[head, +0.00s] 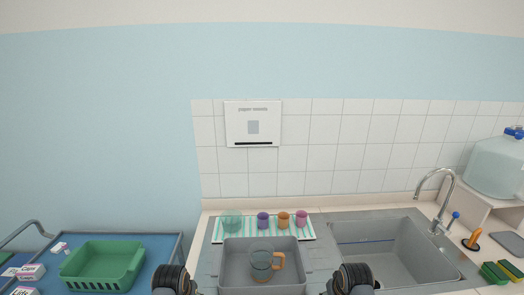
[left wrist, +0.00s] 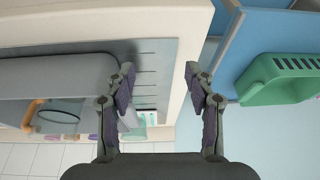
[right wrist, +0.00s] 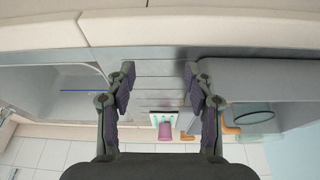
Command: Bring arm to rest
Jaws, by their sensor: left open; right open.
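My left gripper (left wrist: 160,78) is open and empty in the left wrist view, with its two fingers well apart. Between and beyond the fingers are the counter's edge and the ribbed drainboard. My right gripper (right wrist: 158,76) is open and empty in the right wrist view, over the ribbed drainboard between the sink and the grey tub. In the head view only dark round parts of my two arms show at the bottom edge, on either side of the tub; the fingers are not visible there.
A grey tub (head: 233,279) holds a glass jar with an orange handle (head: 278,262). Behind it, a glass beaker (head: 231,222) and purple, orange and pink cups (head: 302,218) stand on a striped mat (head: 221,237). A sink (head: 380,261) is right; a green basket (head: 100,264) sits left on a blue cart.

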